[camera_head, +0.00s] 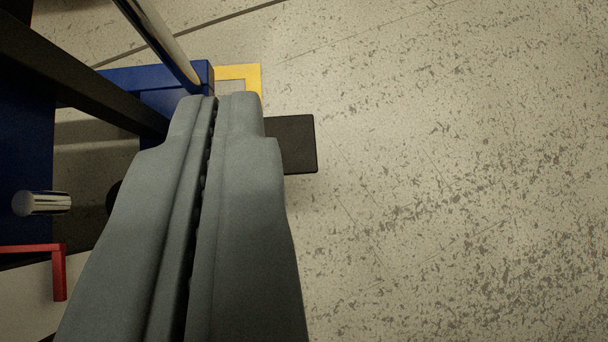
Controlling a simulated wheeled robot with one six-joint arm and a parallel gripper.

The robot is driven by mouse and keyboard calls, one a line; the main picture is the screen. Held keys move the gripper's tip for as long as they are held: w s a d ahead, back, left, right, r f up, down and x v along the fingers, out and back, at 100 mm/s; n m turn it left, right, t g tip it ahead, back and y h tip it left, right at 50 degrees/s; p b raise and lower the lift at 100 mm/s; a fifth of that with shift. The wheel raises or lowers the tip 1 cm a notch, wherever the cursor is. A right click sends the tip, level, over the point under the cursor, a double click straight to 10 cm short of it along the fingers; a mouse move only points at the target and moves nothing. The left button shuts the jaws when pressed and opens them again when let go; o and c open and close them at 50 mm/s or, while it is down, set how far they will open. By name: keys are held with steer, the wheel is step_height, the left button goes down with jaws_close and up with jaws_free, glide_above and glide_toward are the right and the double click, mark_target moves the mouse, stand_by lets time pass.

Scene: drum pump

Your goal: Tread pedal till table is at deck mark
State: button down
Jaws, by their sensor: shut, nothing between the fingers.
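My gripper (222,100) is shut and empty, pointing away from the camera in the middle left of the view. A flat black pad (295,143), which looks like the pedal, sticks out to the right from behind the fingers. Its left part is hidden by my gripper, and I cannot tell whether the fingers touch it. Blue framework (155,78), apparently part of the lift table, lies behind and left of the fingertips. The table top's height and the deck mark cannot be made out here.
A chrome rod (160,42) and a dark bar (80,75) slant across the upper left. A yellow-edged piece (240,72) sits just beyond the fingertips. A chrome peg (42,203) and a red bracket (59,270) are at left. The speckled floor (450,180) at right is clear.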

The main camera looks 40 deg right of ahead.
step_height(320, 180, down, 10)
steer(key=s+g, duration=0.1)
steer(key=s, duration=0.2)
steer(key=shift+d+h, duration=0.25)
steer(key=shift+h, duration=0.15)
steer(key=shift+w+f, duration=0.1)
steer(key=shift+f, duration=0.05)
glide_above(288, 133)
steer(key=s+a, duration=0.1)
steer(key=s, duration=0.2)
step_height(288, 133, down, 7)
steer(key=shift+r, duration=0.15)
steer(key=f, duration=0.3)
steer(key=shift+w, duration=0.2)
steer(key=shift+f, duration=0.65)
steer(key=shift+d+f, duration=0.1)
